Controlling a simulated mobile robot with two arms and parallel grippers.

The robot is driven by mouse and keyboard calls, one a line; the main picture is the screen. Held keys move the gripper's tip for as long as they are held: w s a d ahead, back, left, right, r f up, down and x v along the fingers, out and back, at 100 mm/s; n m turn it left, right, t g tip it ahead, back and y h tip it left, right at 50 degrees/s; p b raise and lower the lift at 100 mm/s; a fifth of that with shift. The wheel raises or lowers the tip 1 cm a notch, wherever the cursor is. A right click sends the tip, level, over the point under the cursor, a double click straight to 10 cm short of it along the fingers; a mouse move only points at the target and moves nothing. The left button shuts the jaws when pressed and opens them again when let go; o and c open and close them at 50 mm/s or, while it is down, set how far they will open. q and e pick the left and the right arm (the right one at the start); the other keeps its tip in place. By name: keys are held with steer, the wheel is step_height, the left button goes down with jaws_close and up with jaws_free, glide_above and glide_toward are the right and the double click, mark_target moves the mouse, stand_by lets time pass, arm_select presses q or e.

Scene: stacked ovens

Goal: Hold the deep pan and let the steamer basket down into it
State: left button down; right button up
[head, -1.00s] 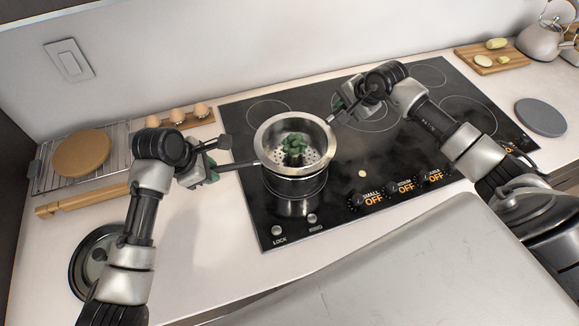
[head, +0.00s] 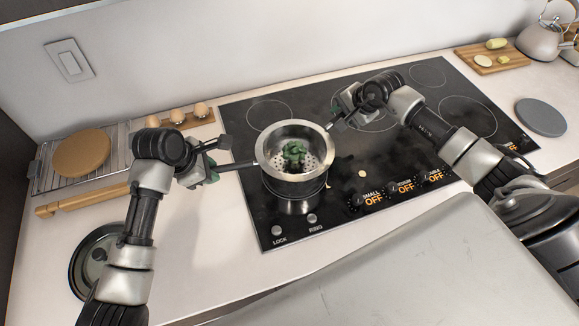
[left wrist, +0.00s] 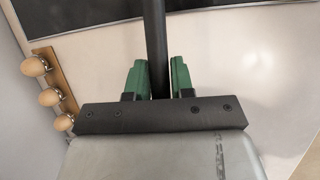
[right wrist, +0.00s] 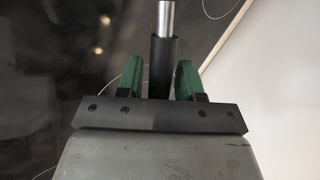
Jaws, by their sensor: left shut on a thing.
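The deep pan (head: 291,207) stands on the dark hob at its left front, its black handle (head: 236,165) pointing left. My left gripper (head: 209,168) is shut on this handle, which runs between the green fingertips (left wrist: 158,80) in the left wrist view. The steel steamer basket (head: 324,141), with holes in its floor and green pieces (head: 293,154) inside, sits at the pan's mouth. How deep it sits is hard to tell. The basket's dark handle (right wrist: 162,65) lies between my right gripper's fingertips (right wrist: 160,80); whether they grip it is unclear. That gripper also shows in the head view (head: 341,117).
The hob (head: 400,155) has knobs reading OFF along its front. A rack with a round brown board (head: 82,154), an egg holder (head: 190,119) and a rolling pin (head: 80,200) lie at left. A chopping board (head: 505,62) and kettle (head: 543,40) stand back right.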

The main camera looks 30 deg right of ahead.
steer(key=shift+o, duration=1.2)
steer(key=v, duration=1.2)
arm_select(q)
steer(key=c, duration=0.9)
jaws_free()
